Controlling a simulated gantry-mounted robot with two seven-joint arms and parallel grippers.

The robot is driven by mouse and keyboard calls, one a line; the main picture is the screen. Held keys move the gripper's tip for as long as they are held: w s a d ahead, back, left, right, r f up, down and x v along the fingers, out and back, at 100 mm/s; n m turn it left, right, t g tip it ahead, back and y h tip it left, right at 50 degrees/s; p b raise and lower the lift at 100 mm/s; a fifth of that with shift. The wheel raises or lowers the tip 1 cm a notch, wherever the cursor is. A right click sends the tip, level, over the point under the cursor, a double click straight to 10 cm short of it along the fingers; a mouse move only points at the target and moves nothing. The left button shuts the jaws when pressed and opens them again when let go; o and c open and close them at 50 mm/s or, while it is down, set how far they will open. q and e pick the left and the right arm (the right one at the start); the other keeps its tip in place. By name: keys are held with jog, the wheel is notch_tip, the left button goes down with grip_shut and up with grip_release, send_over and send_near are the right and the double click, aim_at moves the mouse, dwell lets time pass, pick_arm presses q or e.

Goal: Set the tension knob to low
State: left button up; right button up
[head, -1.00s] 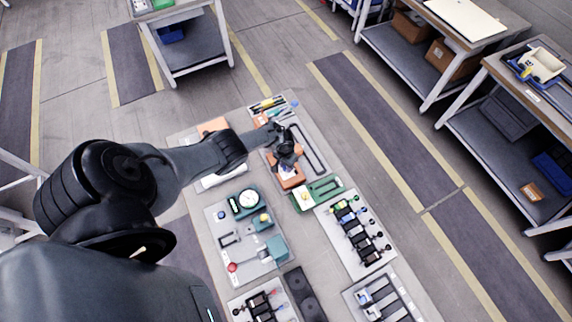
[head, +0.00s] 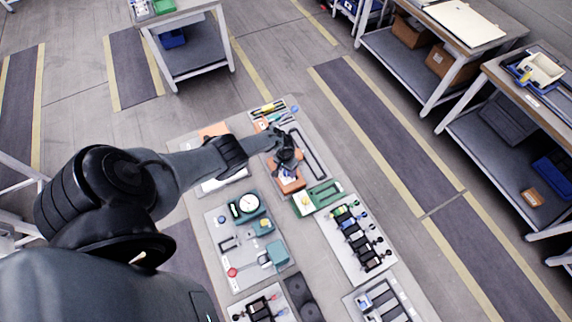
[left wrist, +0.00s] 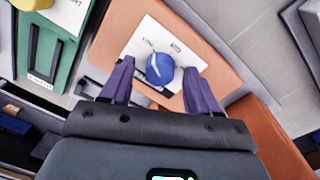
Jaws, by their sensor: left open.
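The tension knob (left wrist: 160,70) is a round blue knob with a white line across its top. It sits on a white label plate (left wrist: 142,42) with the word LOW, on an orange block (left wrist: 195,38). My left gripper (left wrist: 159,64) is open, with one dark finger on each side of the knob. I cannot tell whether the fingers touch it. In the head view the left gripper (head: 287,160) is over the orange block (head: 291,186) and hides most of the knob. My right gripper is not in view.
A green fixture (head: 320,197) stands just beside the orange block. A grey-green gauge unit (head: 245,206) and racks of small levers (head: 358,240) share the table. A dark rail or slot (head: 309,152) lies right of the gripper. Shelved benches stand farther off.

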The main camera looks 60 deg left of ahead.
pick_arm(q)
jog(key=r+p, duration=0.3)
jog(key=r, duration=0.2)
jog(key=shift+a+r, duration=0.1)
jog(key=shift+a, duration=0.1)
jog(key=shift+r, duration=0.35)
jog(key=shift+s+r, duration=0.1)
jog(key=shift+r, duration=2.25)
